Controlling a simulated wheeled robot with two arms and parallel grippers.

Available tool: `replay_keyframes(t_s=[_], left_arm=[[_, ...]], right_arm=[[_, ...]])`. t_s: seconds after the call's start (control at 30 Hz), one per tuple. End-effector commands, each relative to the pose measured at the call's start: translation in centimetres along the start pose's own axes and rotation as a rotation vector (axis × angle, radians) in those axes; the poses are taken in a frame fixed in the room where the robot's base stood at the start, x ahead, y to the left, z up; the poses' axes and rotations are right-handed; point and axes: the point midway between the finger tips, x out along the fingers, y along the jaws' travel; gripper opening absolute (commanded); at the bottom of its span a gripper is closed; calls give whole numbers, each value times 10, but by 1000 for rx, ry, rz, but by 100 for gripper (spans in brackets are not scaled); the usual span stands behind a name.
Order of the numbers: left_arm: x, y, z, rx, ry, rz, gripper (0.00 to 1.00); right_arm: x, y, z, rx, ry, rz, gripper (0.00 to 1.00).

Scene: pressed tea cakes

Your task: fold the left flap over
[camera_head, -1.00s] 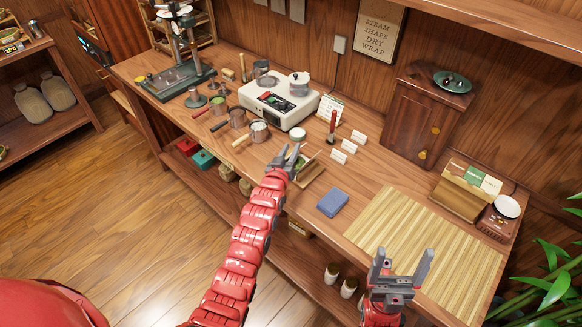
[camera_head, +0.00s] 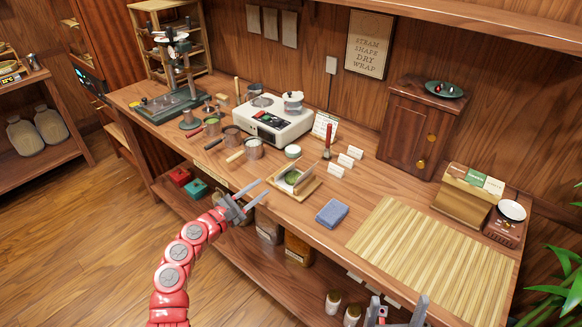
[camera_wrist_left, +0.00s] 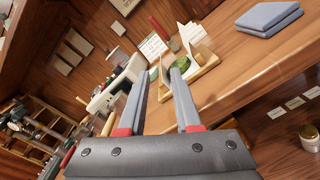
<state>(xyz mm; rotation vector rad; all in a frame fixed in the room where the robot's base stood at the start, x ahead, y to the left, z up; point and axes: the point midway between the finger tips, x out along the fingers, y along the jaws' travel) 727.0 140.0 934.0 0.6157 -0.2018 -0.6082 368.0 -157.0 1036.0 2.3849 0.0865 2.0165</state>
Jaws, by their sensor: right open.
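A small wooden tray (camera_head: 312,188) lies near the table's front edge and holds a green tea cake (camera_head: 292,177) with pale wrapper flaps (camera_head: 304,179) standing up beside it. In the left wrist view, the green cake (camera_wrist_left: 181,62) and raised pale flaps (camera_wrist_left: 192,36) show just beyond my fingers. I cannot tell exactly how each flap is folded. My left gripper (camera_head: 257,192) is open and empty, in front of and left of the tray, apart from it. Its fingers also show spread in the left wrist view (camera_wrist_left: 160,76). My right gripper (camera_head: 398,303) is open at the bottom edge, partly cut off.
A blue folded cloth (camera_head: 332,213) lies right of the tray, and a bamboo mat (camera_head: 437,262) beyond it. Metal pots (camera_head: 254,149), a white hot plate (camera_head: 277,121) and small cards (camera_head: 345,160) stand behind. A red-handled tool (camera_head: 327,142) stands upright near the cards.

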Motion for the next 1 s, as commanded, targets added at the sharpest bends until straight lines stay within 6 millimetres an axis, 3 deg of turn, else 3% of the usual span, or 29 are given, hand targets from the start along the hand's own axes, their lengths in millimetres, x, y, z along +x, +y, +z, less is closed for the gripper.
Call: replay_keyframes(t_s=[0.3, 0.6, 1.0], left_arm=[[73, 0, 1, 2, -1, 0, 32], [126, -1, 0, 1, 0, -1, 32], [150, 0, -1, 5, 3, 1, 32]], right_arm=[[0, 0, 0, 0, 0, 0, 85], [-6, 0, 1, 0, 0, 0, 85], [-12, -1, 2, 0, 0, 0, 85]])
